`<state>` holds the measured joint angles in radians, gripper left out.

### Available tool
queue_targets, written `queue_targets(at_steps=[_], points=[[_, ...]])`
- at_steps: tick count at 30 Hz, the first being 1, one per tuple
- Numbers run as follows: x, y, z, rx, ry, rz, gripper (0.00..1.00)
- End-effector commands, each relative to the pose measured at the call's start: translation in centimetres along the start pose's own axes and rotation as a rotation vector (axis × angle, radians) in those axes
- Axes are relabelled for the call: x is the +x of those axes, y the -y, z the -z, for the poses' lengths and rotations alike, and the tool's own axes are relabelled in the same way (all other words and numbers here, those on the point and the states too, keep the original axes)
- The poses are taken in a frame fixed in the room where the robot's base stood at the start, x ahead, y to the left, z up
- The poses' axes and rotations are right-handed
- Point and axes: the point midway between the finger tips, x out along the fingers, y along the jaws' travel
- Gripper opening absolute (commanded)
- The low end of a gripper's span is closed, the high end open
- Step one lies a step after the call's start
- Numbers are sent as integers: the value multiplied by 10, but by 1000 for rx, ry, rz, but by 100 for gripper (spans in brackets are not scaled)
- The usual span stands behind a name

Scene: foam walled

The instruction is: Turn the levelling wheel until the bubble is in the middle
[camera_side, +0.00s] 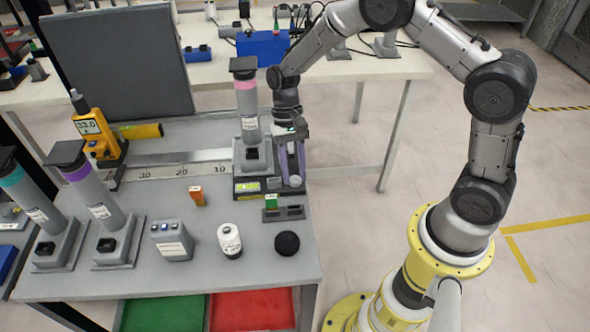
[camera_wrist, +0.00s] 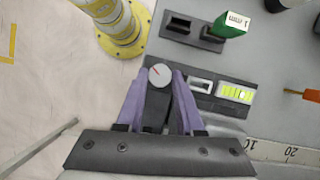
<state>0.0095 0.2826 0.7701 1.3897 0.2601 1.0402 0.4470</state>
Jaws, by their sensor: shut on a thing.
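The levelling wheel (camera_wrist: 160,75) is a small pale disc with a red mark, seen from above in the wrist view; it also shows in the side view (camera_side: 295,181). My gripper (camera_wrist: 158,88) has purple fingers, one on each side of the wheel, and is shut on it. In the side view my gripper (camera_side: 291,165) points down at the right end of the dark base (camera_side: 241,194). The yellow-green bubble vial (camera_wrist: 236,94) lies beside the wheel on that base, also in the side view (camera_side: 248,187). The bubble's exact position is too small to tell.
A grey column with a pink band (camera_side: 247,103) stands close behind the wheel. A dark two-slot holder (camera_side: 291,213) with a green block (camera_side: 271,201) is just in front. A ruler strip (camera_side: 152,172) runs left.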

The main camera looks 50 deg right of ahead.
Motion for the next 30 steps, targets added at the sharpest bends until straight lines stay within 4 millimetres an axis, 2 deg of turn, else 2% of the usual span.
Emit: queue_targets(at_steps=[12, 30], points=[[-1, 2, 0, -195, -1, -81, 0], [0, 2, 0, -226, -1, -94, 0]])
